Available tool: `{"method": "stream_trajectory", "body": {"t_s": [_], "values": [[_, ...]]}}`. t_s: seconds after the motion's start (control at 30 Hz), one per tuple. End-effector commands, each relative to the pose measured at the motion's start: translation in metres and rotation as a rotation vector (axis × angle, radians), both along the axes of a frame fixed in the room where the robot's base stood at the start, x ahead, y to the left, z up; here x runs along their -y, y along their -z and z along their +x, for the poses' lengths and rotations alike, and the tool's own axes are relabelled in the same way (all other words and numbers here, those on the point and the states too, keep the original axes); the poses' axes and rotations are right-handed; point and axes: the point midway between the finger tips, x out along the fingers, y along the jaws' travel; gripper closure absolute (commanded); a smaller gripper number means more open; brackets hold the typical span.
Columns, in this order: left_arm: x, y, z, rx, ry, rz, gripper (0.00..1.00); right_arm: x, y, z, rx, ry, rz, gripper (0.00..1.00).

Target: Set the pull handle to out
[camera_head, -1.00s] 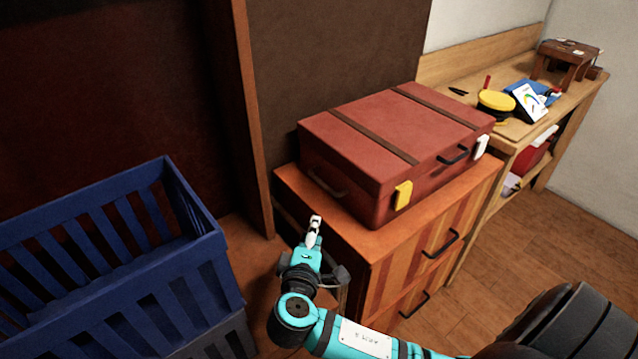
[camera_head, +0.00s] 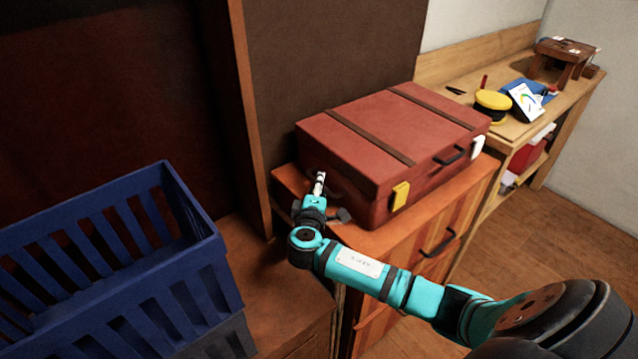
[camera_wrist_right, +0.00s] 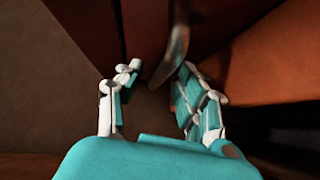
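A red suitcase (camera_head: 390,135) with dark straps lies closed on an orange-brown cabinet (camera_head: 425,225). The pull handle is on the suitcase's left end and is mostly hidden by my right gripper (camera_head: 319,184) in the head view. In the right wrist view the handle (camera_wrist_right: 173,55) is a curved bar just ahead of and partly between the fingertips. The fingers of my right gripper (camera_wrist_right: 155,82) are apart, with a gap between them. I cannot tell whether a finger touches the handle. My left gripper is not in view.
A blue slatted crate (camera_head: 110,265) stands at the left. A wooden post (camera_head: 250,120) rises behind the gripper. The cabinet front has a drawer handle (camera_head: 438,243). A workbench (camera_head: 515,125) with several small items is at the right.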

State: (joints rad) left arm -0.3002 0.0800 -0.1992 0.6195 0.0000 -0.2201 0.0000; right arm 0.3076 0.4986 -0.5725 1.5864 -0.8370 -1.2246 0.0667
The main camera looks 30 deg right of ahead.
Motion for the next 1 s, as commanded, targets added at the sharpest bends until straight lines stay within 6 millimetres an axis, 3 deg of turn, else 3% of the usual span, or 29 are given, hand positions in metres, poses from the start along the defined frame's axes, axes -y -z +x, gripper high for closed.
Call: {"method": "stream_trajectory", "body": {"t_s": [0.43,0.73,1.0], "values": [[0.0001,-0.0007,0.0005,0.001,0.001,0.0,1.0,0.009,0.0022,0.0104,-0.001,-0.001,0.001,0.62],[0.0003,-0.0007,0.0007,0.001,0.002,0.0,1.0,0.0088,0.0022,0.0102,-0.001,-0.001,0.001,0.98],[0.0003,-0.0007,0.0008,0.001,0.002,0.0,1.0,0.0087,0.0019,0.0102,0.001,-0.001,0.001,1.0]]}}
